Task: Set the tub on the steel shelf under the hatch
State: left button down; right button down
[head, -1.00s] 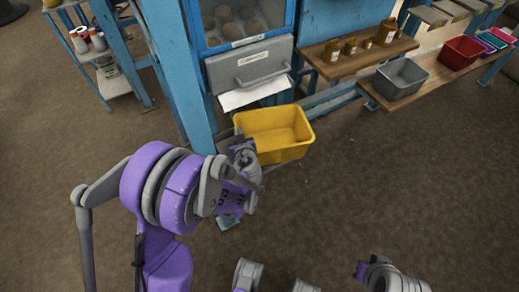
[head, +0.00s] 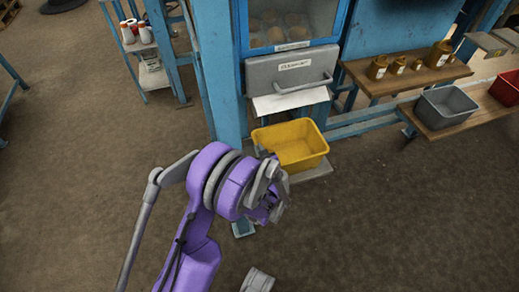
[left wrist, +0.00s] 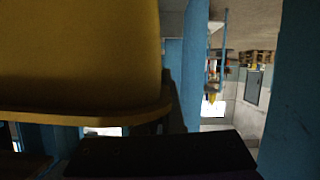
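The yellow tub (head: 302,145) is upright and looks empty, below the grey hatch drawer (head: 291,73). A strip of the grey steel shelf (head: 314,173) shows below the tub's right side; I cannot tell whether the tub rests fully on it. In the left wrist view the tub's wall and rim (left wrist: 80,60) fill the upper left, close above a dark part of my gripper. Whether the fingers are shut on the rim is not clear.
A blue post (head: 219,75) stands left of the tub. A wooden shelf (head: 385,85) with brown jars is at right; a grey bin (head: 445,105) and a red bin (head: 507,88) stand lower down. The floor in front is open.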

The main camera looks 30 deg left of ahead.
pick_arm(q)
jog(key=c, duration=1.4)
grip_release()
jog(key=o, duration=0.4)
jog(key=shift+c, duration=0.2)
